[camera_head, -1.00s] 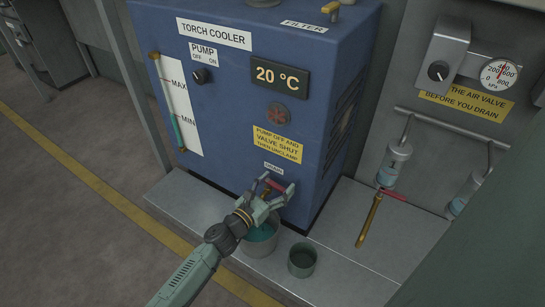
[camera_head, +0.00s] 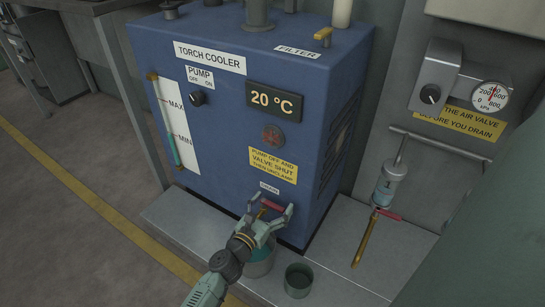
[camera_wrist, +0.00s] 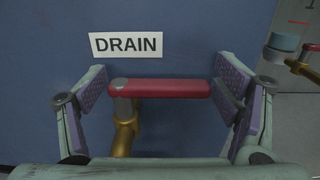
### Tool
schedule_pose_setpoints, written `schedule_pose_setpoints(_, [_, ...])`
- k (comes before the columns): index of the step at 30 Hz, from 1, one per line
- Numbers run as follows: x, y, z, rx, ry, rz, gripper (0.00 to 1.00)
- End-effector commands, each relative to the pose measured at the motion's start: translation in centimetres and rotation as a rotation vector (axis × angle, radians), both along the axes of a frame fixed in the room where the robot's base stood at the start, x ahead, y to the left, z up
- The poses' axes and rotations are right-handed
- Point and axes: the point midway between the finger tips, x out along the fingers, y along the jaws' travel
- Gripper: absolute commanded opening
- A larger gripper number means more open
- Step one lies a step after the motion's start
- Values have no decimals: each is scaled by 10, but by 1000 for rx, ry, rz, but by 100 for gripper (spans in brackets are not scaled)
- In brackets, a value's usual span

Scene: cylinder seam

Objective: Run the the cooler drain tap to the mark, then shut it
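The drain tap has a red lever handle (camera_wrist: 165,88) lying crosswise below the DRAIN label (camera_wrist: 126,44), with a brass body (camera_wrist: 125,132) under its left end. In the head view the red handle (camera_head: 272,206) sits low on the front of the blue torch cooler (camera_head: 222,135). My gripper (camera_head: 270,209) is open, with one finger beyond each end of the handle; the right pad is very close to its end. The sight tube (camera_head: 167,122) beside the MAX and MIN marks shows teal liquid, its top roughly near MIN. A container (camera_head: 260,268) below the tap holds teal liquid, partly hidden by my arm.
A dark cup (camera_head: 299,281) stands right of the container on the grey ledge (camera_head: 345,250). A brass pipe valve with a red handle (camera_head: 386,213) is at the right, below a filter bowl (camera_head: 390,183). The pump knob (camera_head: 196,98) is on the cooler's front.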

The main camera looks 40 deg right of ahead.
Motion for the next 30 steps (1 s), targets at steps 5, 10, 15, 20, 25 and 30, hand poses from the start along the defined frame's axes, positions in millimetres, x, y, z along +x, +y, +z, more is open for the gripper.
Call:
schedule_pose_setpoints(5, [0,0,0,0,0,0,91])
schedule_pose_setpoints(10, [0,0,1,-1,0,0,91])
schedule_pose_setpoints(15, [0,0,11,0,-2,-3,91])
schedule_pose_setpoints(20, [-1,0,40,1,-6,-5,91])
schedule_pose_setpoints(25, [-1,0,72,2,-6,-4,91])
schedule_pose_setpoints(30, [0,0,94,0,-3,-2,91])
